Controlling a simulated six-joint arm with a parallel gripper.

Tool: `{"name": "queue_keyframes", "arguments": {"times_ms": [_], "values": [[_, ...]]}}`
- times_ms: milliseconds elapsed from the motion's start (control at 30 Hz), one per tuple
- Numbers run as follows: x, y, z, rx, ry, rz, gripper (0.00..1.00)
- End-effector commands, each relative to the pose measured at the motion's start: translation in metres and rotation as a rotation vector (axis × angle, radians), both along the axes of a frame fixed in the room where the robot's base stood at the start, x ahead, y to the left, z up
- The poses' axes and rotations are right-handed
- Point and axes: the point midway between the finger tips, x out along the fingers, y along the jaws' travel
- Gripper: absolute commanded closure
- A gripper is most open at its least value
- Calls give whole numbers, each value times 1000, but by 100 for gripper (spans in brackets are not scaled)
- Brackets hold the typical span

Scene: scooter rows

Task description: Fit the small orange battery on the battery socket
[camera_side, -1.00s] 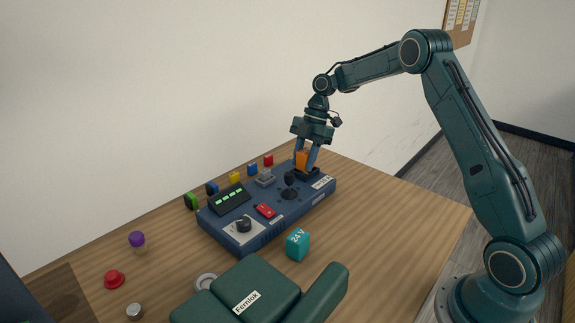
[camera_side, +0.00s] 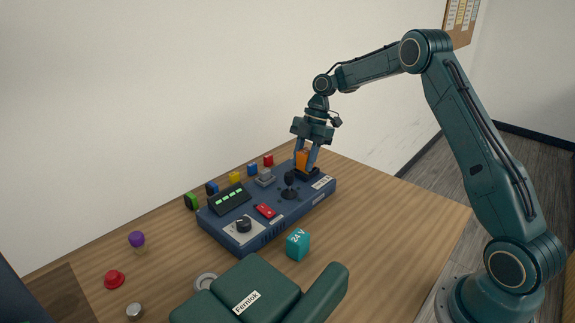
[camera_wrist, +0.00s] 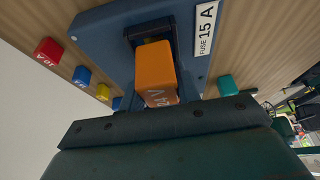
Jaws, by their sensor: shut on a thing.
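The orange battery (camera_side: 302,160) is between the fingers of my gripper (camera_side: 306,162), which is shut on it. It is upright at the black battery socket (camera_side: 312,174) on the far right end of the blue console (camera_side: 262,226). In the wrist view the orange battery (camera_wrist: 155,72) covers most of the dark socket (camera_wrist: 137,34). I cannot tell if it is fully seated. The teal 24V block (camera_side: 298,244) stands on the table in front of the console.
Small coloured blocks, such as a red one (camera_side: 268,160), line the console's back edge. A joystick (camera_side: 290,186) stands near the socket. A dark green case (camera_side: 250,290) lies at the front. The table's right side is clear.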

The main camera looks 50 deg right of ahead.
Motion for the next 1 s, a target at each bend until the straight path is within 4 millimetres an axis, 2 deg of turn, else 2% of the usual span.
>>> {"name": "queue_keyframes", "arguments": {"times_ms": [1000], "values": [[0, 0, -6, 1, -1, 0, 100]]}}
